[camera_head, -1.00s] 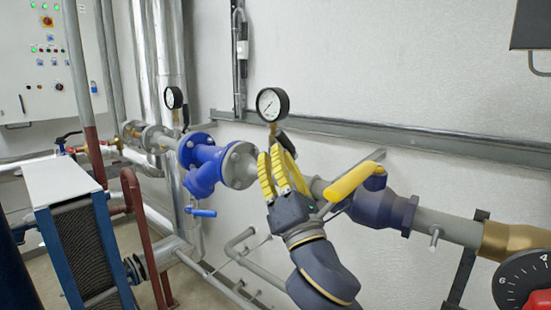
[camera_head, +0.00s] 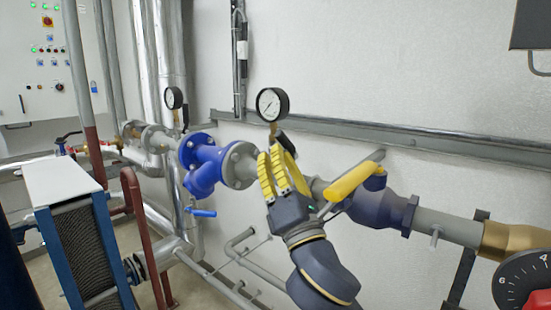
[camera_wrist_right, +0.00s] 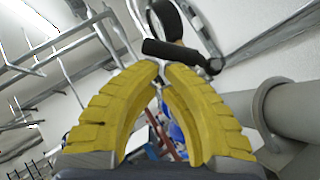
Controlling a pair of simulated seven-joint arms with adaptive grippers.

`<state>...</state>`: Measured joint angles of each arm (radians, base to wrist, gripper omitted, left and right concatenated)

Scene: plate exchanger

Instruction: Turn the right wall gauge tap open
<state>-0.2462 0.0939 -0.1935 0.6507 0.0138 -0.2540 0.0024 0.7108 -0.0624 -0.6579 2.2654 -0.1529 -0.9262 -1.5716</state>
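The right wall gauge (camera_head: 272,104) is a round white dial with a black rim on a brass stem above the grey pipe. Its black tap handle (camera_head: 286,144) slants down to the right beside the stem, partly hidden by my fingers. The handle also shows in the right wrist view (camera_wrist_right: 178,53), lying across just beyond the fingertips. My right gripper (camera_head: 272,152) has yellow ribbed fingers. In the right wrist view its tips (camera_wrist_right: 161,68) nearly meet, with no object clearly between them. Contact with the handle cannot be told. My left gripper is out of view.
A large yellow lever (camera_head: 354,181) on the pipe stands close to the right of my right gripper. A blue flanged valve (camera_head: 206,166) is to its left. The left wall gauge (camera_head: 173,98) has an upright black tap. The wall above is clear.

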